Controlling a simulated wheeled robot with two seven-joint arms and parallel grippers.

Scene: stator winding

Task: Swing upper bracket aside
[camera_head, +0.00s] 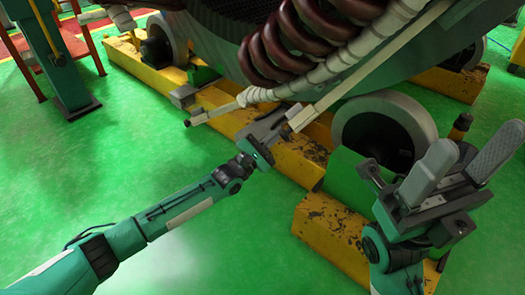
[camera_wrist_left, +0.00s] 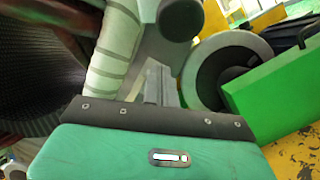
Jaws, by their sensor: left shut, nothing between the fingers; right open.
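A long beige bar (camera_head: 375,62), which may be the upper bracket, slants along the underside of the large round stator (camera_head: 225,28). White-wrapped coil ends (camera_head: 345,55) run beside it, and one shows in the left wrist view (camera_wrist_left: 115,45). My left gripper (camera_head: 285,120) is shut at the bar's lower end; whether it touches the bar I cannot tell. In the left wrist view its grey fingers (camera_wrist_left: 158,85) are together beside the wrapped coil. My right gripper (camera_head: 478,145) is open and empty at the lower right, its two grey fingers apart, away from the bar.
Dark red coiled tubing (camera_head: 285,45) hangs on the stator. A grey roller wheel (camera_head: 385,125) and a green block (camera_head: 350,180) stand below it, near worn yellow beams (camera_head: 330,230). A second roller (camera_head: 165,40) stands at the back left. The green floor (camera_head: 120,150) at left is clear.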

